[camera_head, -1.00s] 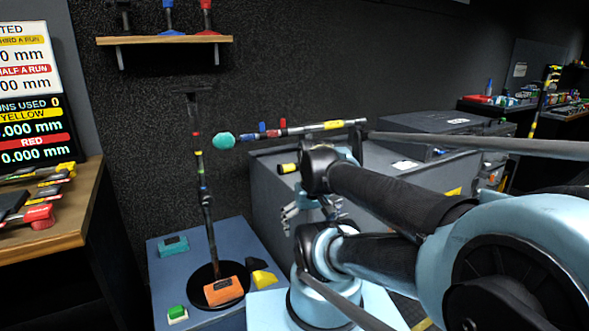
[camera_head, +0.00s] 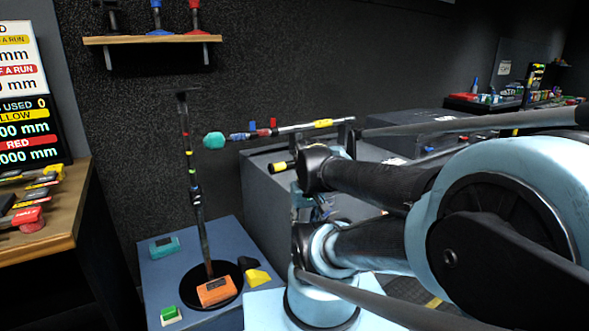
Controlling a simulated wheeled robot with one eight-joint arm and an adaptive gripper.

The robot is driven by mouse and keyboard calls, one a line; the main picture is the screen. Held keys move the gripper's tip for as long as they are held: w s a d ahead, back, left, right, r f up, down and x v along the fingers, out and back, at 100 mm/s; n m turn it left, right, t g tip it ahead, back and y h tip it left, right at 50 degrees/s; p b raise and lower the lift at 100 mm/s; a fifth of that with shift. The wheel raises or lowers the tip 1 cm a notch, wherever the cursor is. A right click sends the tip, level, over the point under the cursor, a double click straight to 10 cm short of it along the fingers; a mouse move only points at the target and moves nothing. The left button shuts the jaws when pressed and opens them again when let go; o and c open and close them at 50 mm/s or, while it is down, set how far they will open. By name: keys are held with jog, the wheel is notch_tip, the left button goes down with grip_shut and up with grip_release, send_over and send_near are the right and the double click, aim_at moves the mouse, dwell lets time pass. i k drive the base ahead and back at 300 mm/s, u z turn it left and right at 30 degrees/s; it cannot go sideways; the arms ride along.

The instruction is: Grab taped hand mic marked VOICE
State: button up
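No lettering reading VOICE can be made out in view. A small black cylinder with a yellow band (camera_head: 280,167) lies on the grey case just left of my arm; I cannot tell whether it is the taped hand mic. A long pole with a teal head (camera_head: 214,140) and blue, red and yellow bands lies level above the case. My gripper (camera_head: 317,211) is low beside the case's front side, mostly hidden behind my own arm links. Its fingers are too covered to tell open from shut, and I see nothing held in it.
A blue platform (camera_head: 155,275) carries an upright stand on a round black base (camera_head: 226,298), with orange, teal, yellow and green blocks around it. A wooden bench (camera_head: 65,235) is at left, a shelf (camera_head: 130,40) above. Dark cases (camera_head: 425,125) stand behind my arm.

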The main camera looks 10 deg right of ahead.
aim_at(272, 168)
jog(key=z, duration=0.45)
jog(key=k, duration=1)
jog(key=z, duration=1.25)
jog(key=i, duration=1.2)
jog(key=u, duration=0.8)
jog(key=i, duration=0.6)
jog(key=u, duration=0.5)
